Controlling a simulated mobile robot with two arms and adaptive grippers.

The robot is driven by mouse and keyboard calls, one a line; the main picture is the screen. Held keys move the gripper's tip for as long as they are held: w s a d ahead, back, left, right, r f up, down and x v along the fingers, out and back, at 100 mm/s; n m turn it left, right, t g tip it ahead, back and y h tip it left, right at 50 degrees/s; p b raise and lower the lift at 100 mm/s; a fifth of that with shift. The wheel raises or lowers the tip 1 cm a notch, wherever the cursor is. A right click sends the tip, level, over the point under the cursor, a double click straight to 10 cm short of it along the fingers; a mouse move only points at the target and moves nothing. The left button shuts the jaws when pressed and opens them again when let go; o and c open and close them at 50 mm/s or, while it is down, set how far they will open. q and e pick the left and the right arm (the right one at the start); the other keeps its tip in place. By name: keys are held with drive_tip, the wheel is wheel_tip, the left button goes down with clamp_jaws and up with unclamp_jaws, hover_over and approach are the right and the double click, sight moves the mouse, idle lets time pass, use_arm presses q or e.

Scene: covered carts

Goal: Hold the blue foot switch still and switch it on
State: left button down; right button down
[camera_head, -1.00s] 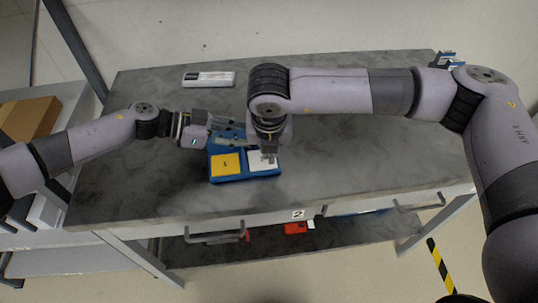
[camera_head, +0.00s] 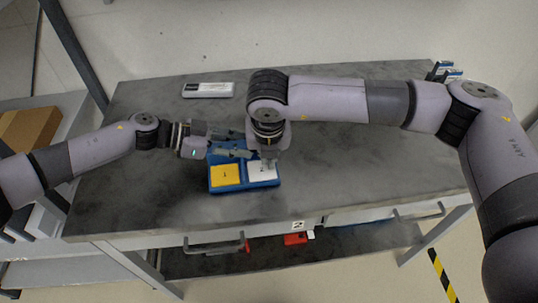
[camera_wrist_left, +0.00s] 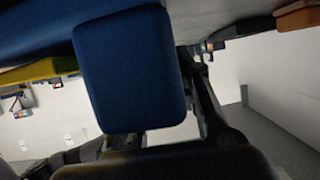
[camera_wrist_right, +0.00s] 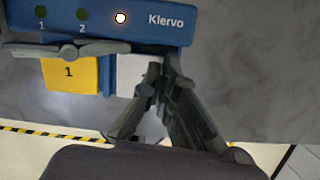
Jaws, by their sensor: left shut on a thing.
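The blue foot switch (camera_head: 245,184) lies on the grey table top, with a yellow pedal (camera_head: 226,175) on the left and a white pedal (camera_head: 262,171) on the right. In the right wrist view its back strip (camera_wrist_right: 95,22) reads Klervo, with two dark lights and one glowing light (camera_wrist_right: 120,18). My left gripper (camera_head: 230,148) is shut on the blue body, which shows between its fingers in the left wrist view (camera_wrist_left: 130,70). My right gripper (camera_wrist_right: 160,72) has its fingertips together over the white-pedal side and hides most of it. Whether they touch the pedal I cannot tell.
A small white-and-dark case (camera_head: 208,90) lies at the back left of the table (camera_head: 130,185). Drawer handles (camera_head: 214,246) run along the front edge. A red object (camera_head: 295,239) sits on the shelf below.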

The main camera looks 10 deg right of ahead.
use_arm(q)
drive_tip(key=shift+s, duration=0.1)
use_arm(e)
drive_tip(key=shift+s+a, duration=0.1)
drive_tip(key=shift+a, duration=0.55)
drive_tip(key=shift+s, duration=0.3)
drive_tip(key=s, duration=0.2)
drive_tip(key=s+r, duration=0.1)
drive_tip(key=shift+s+d+r, duration=0.1)
drive_tip(key=shift+s+d, duration=0.2)
drive_tip(key=v, duration=0.8)
drive_tip(key=shift+d+r, duration=0.2)
drive_tip(key=shift+r, duration=0.1)
drive_tip(key=shift+s, duration=0.15)
use_arm(q)
drive_tip(key=c, duration=1.1)
unclamp_jaws()
